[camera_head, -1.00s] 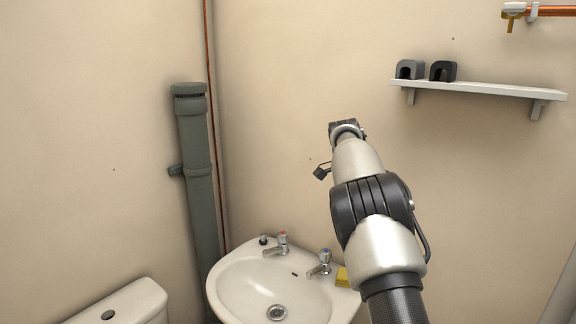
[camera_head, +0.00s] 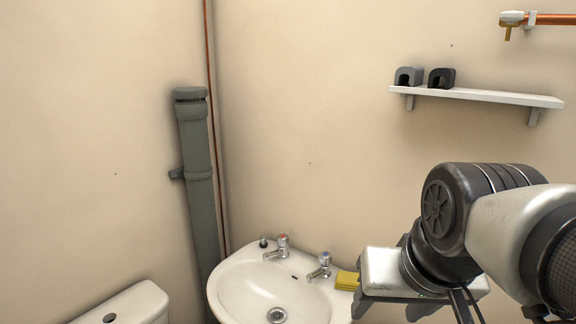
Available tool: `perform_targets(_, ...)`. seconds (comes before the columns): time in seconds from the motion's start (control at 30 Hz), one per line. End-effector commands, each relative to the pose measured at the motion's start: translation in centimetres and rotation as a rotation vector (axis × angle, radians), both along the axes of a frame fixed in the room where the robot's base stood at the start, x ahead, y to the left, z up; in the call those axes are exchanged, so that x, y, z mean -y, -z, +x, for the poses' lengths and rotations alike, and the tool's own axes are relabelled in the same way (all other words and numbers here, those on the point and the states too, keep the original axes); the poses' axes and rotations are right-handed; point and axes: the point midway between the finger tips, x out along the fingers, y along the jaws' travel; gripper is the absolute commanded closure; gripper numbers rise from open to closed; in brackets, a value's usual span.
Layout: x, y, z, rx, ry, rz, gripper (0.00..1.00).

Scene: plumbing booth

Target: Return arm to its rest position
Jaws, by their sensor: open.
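My arm comes in from the right edge, bent at a large dark joint. My gripper (camera_head: 392,308) is at the lower right, just right of the basin and the yellow sponge-like block. Its pale body shows with grey fingers pointing down, spread apart. It is open, and I see nothing held between the fingers. The arm's links hide part of the gripper and the wall behind.
A white basin (camera_head: 235,290) with two taps stands at lower centre, a yellow block (camera_head: 347,281) on its right rim. A toilet cistern (camera_head: 130,306) is lower left. A grey pipe (camera_head: 197,170) stands in the corner. A shelf (camera_head: 490,97) holds two small clips. The wall above the basin is clear.

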Motion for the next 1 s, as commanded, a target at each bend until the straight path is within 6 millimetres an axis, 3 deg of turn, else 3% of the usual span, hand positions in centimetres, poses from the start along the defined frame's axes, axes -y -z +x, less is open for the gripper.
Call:
perform_targets(0.17,-0.2,1.6,-2.1,0.024,-0.069,-0.05,0.44)
perform_targets(1.0,-0.2,1.6,-2.1,0.024,-0.07,-0.05,0.44)
